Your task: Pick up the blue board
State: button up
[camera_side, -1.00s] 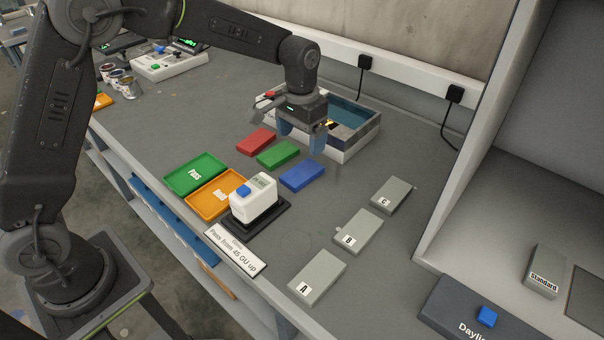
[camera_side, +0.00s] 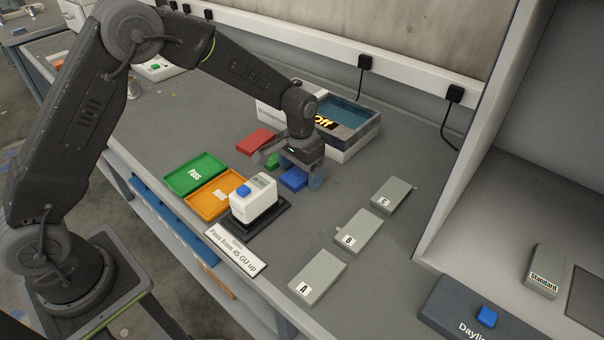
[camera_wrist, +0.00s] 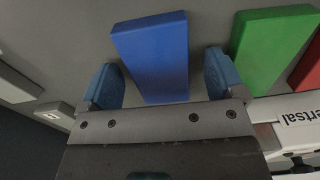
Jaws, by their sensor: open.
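The blue board (camera_side: 292,181) lies flat on the grey bench in the side view, partly hidden by my gripper (camera_side: 300,175). In the wrist view the blue board (camera_wrist: 153,55) lies between the two blue fingers of my gripper (camera_wrist: 163,82). The fingers are apart, one on each side of the board, with a gap to it on both sides. Nothing is held. Whether the fingertips reach down to the bench I cannot tell.
A green board (camera_wrist: 267,48) lies close beside the right finger in the wrist view, with a red board (camera_side: 256,141) beyond it. A white tester (camera_side: 254,199) stands in front, beside the orange tray (camera_side: 203,203) and green tray (camera_side: 191,172). A white-walled basin (camera_side: 362,137) stands behind. Grey panels (camera_side: 359,232) lie right.

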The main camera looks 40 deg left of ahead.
jog(key=shift+c, duration=0.2)
jog(key=c, duration=1)
jog(key=shift+r, duration=0.1)
